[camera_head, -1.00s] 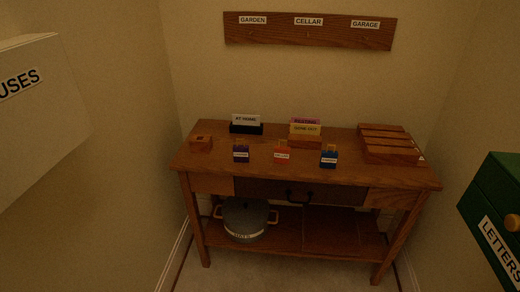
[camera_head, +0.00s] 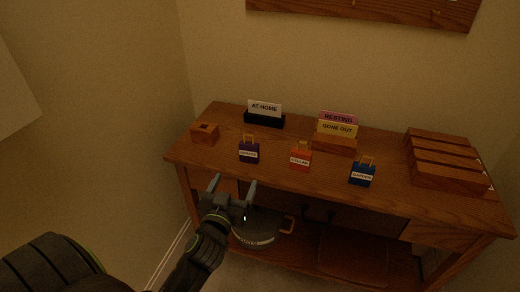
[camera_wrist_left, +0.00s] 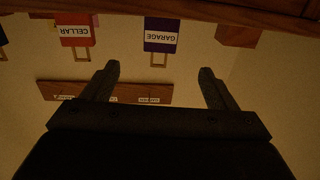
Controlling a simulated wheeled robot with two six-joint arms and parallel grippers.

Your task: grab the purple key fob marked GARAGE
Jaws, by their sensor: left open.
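The purple key fob marked GARAGE (camera_head: 249,152) stands upright on the desk near its front edge, with a yellowish loop on top; its label is small in the head view. In the left wrist view, which is upside down, the GARAGE label reads clearly on the fob (camera_wrist_left: 161,36). My left gripper (camera_head: 232,184) is open and empty, in front of the desk, nearer to me than the fob and apart from it. In the wrist view the fob lies beyond the gap between the fingertips (camera_wrist_left: 159,70). My right gripper is not in view.
A red CELLAR fob (camera_head: 300,160) and a blue fob (camera_head: 362,174) stand to the right. A small wooden box (camera_head: 205,133) is left of the purple fob. Card holders (camera_head: 264,120) stand behind. A slatted wooden rack (camera_head: 445,160) is at right. A pot (camera_head: 256,228) sits below.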

